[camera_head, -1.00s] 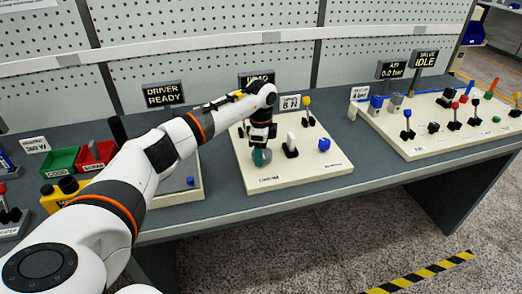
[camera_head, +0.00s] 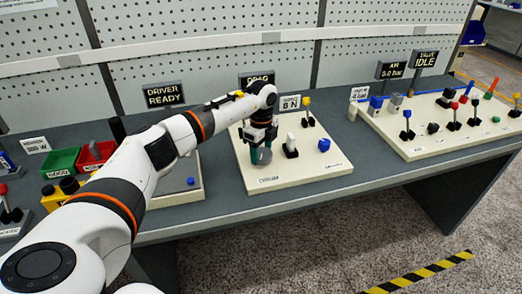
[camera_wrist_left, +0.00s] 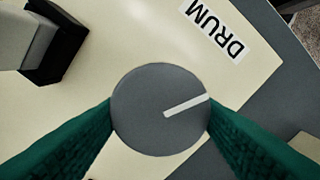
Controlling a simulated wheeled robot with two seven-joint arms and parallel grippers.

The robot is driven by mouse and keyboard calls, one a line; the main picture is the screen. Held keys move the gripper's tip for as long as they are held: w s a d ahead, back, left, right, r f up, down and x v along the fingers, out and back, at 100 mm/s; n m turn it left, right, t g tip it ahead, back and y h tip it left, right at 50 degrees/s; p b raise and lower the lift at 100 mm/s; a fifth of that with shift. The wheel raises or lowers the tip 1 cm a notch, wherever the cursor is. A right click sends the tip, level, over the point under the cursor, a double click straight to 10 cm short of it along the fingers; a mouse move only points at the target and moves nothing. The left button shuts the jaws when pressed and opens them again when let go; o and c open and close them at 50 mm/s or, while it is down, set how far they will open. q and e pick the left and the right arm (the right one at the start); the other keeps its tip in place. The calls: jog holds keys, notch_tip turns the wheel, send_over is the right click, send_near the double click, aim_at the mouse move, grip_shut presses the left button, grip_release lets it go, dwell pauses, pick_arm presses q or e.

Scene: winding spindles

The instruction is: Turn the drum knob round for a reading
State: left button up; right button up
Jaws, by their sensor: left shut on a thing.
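The drum knob (camera_head: 265,157) is a round grey knob at the front left of the middle cream panel (camera_head: 300,174). In the left wrist view the knob (camera_wrist_left: 150,118) shows a white pointer line running right and slightly up from near its middle. The DRUM label (camera_wrist_left: 215,30) lies on the panel beside it. My left gripper (camera_head: 261,153) points down over the panel and is shut on the knob. Its green fingers (camera_wrist_left: 160,125) touch the knob on both sides. My right gripper is not in view.
A sign (camera_head: 257,79) is partly hidden by my arm.

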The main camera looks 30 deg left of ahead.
pick_arm(q)
jog(key=m, duration=0.4)
jog(key=shift+w+m, duration=0.1)
jog(key=shift+m, duration=0.2)
jog(key=m, duration=0.3)
jog(key=shift+d+m, duration=0.1)
jog(key=shift+m, duration=0.2)
jog(key=m, duration=0.4)
jog(key=shift+w+m+b, duration=0.1)
jog(key=shift+m+b, duration=0.2)
jog(key=m, duration=0.4)
jog(key=shift+d+m, duration=0.1)
jog(key=shift+m, duration=0.2)
jog(key=m+b, duration=0.1)
jog(key=m, duration=0.8)
jog(key=shift+d+b, duration=0.1)
jog(key=shift+b, duration=0.25)
jog(key=m, duration=0.4)
jog(key=shift+b, duration=0.3)
jog(key=shift+r+m, duration=0.1)
jog(key=shift+m, duration=2)
